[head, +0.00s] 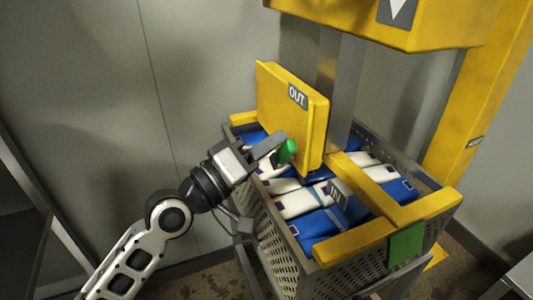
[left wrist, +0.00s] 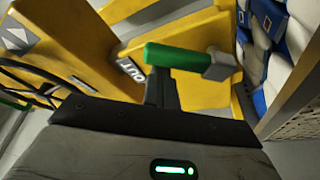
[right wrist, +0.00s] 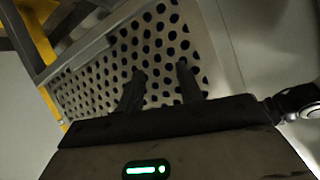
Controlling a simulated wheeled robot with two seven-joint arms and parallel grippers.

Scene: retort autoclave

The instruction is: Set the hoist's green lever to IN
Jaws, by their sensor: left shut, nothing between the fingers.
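The hoist's yellow box (head: 290,115) hangs by the grey mast, with an OUT label (head: 297,96) near its upper edge. The green lever (head: 287,151) sticks out at the box's lower left. In the left wrist view the lever (left wrist: 180,57) lies nearly level, with a grey block at its right end. My left gripper (head: 270,148) is shut and empty, its fingertips (left wrist: 160,80) at the lever; I cannot tell if they touch. My right gripper (right wrist: 160,75) is open and empty, outside the head view.
A grey perforated crate (head: 283,240) holds several blue and white packs under a yellow frame (head: 350,240). The crate's wall (right wrist: 155,50) faces my right gripper closely. A yellow post (head: 470,110) stands at right. Bare floor (head: 200,285) shows at lower left.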

